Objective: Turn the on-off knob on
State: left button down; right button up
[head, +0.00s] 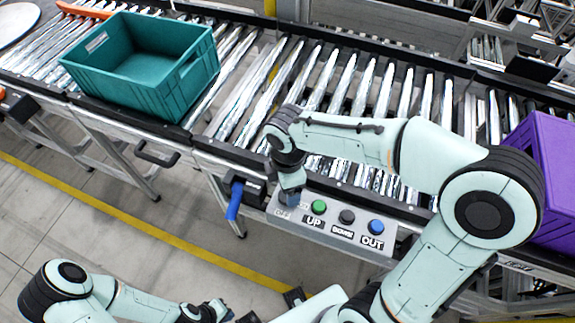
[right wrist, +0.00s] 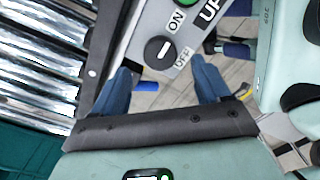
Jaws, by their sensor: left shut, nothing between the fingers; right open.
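The on-off knob (right wrist: 159,49) is a round black knob with a short white slanted mark, on a grey panel. Its ON label lies above it and its OFF label to its lower right in the right wrist view. I cannot tell for certain which setting it is at. My right gripper (right wrist: 163,84) is open, its blue fingers apart on either side of the knob's line, with nothing held. In the head view my right gripper (head: 290,190) is over the panel's left end and hides the knob. My left gripper (head: 228,314) is shut and empty at the bottom edge.
The control panel (head: 386,252) also carries a green UP button (head: 319,207), a black button (head: 346,217) and a blue OUT button (head: 376,227). A blue handle (head: 234,201) hangs left of it. A teal crate (head: 135,88) and purple crate (head: 553,150) are on the roller conveyor (head: 262,85).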

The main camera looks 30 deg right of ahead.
notch_tip(320, 180, up, 9)
jog(key=p, duration=0.1)
jog(key=shift+f, duration=0.15)
dwell(0.5)
